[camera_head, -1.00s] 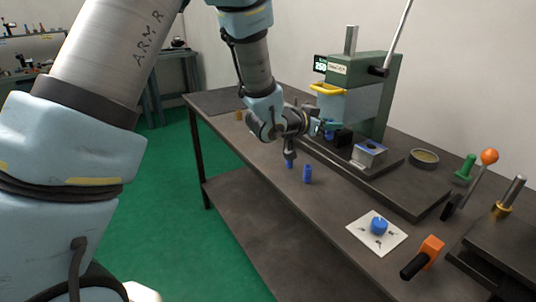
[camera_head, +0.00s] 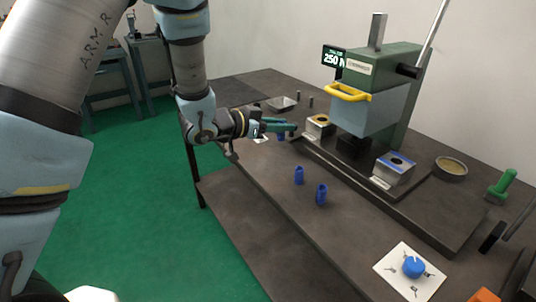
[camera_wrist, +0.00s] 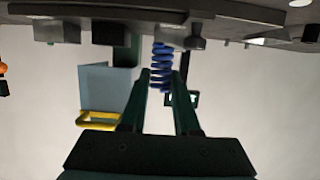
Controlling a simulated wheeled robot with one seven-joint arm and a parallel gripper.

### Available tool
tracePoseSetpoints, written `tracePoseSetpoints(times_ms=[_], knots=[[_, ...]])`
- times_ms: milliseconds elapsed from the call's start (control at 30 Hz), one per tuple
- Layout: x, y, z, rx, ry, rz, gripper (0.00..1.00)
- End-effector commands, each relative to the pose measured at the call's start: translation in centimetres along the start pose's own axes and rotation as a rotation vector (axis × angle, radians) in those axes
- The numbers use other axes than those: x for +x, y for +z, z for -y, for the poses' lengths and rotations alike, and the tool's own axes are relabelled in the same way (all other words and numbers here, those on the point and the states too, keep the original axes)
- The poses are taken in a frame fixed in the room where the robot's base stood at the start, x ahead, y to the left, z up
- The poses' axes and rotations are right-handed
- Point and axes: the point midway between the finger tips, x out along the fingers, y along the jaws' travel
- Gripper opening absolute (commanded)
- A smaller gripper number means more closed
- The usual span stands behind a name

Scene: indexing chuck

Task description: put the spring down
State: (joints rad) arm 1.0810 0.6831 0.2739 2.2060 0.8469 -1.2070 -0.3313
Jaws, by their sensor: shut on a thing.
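My gripper (camera_head: 292,126) is shut on a blue coil spring (camera_wrist: 162,66), which stands between the fingertips in the wrist view. That view is upside down, with the table at the top. In the head view, the spring (camera_head: 281,136) shows as a small blue patch below the fingers. The gripper is over the far left part of the dark table (camera_head: 345,230), left of the press. Whether the spring touches the table I cannot tell.
Two blue pieces (camera_head: 299,175) (camera_head: 321,193) stand on the table nearer the front. The green press (camera_head: 385,75) with its yellow handle (camera_head: 348,92) stands to the right. A metal block (camera_head: 394,170), a round dish (camera_head: 451,168) and a grey tray (camera_head: 282,103) are around it.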

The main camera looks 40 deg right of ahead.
Motion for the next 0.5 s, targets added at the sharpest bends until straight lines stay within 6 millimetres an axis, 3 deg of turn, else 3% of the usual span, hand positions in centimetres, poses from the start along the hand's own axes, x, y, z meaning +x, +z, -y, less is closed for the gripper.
tracePoseSetpoints(times_ms=[200, 500], knots=[[1.0, 3.4, -0.1, -0.003, 0.002, 0.006, 0.00], [1.7, 5.7, -0.1, -0.001, 0.001, 0.004, 0.00]])
